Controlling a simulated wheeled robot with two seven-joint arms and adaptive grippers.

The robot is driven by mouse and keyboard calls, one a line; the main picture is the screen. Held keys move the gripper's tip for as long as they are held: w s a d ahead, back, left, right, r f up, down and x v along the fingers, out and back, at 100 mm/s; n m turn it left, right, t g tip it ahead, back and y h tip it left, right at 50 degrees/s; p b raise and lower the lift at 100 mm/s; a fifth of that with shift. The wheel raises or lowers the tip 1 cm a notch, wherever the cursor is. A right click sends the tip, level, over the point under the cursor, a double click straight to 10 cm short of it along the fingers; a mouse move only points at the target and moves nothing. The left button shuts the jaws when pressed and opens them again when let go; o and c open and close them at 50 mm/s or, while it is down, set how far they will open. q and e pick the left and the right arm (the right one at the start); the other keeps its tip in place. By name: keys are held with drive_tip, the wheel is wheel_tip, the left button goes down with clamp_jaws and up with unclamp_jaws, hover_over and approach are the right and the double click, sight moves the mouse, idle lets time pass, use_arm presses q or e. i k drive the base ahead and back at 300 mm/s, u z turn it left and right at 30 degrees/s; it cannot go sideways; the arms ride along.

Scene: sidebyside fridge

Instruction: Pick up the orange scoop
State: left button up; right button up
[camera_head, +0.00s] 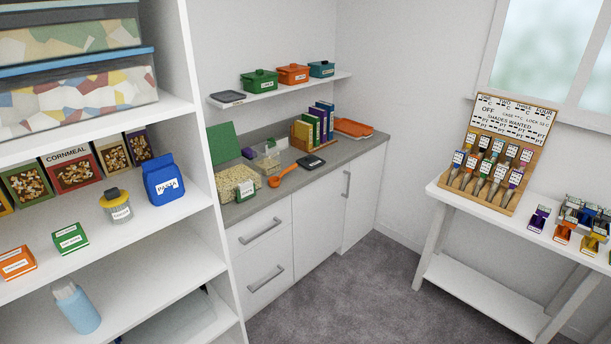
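The orange scoop (276,181) lies on the grey countertop (253,203) in the head view. Its round bowl is toward the front left and its handle points back and to the right. It lies between a clear container and a dark flat scale-like item. Nothing covers it. Neither of my grippers shows in the head view.
A white shelf unit (205,130) with boxes and jars stands close on the left. A wall shelf (330,80) with lidded pots hangs above the counter. A white table (487,213) with a display board stands at right. The carpet (370,285) between is clear.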

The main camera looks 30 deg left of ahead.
sight(284, 174)
drive_tip(key=z, duration=0.15)
drive_tip(key=i, duration=1.7)
drive_tip(key=u, duration=0.7)
drive_tip(key=i, duration=1)
drive_tip(key=u, duration=0.9)
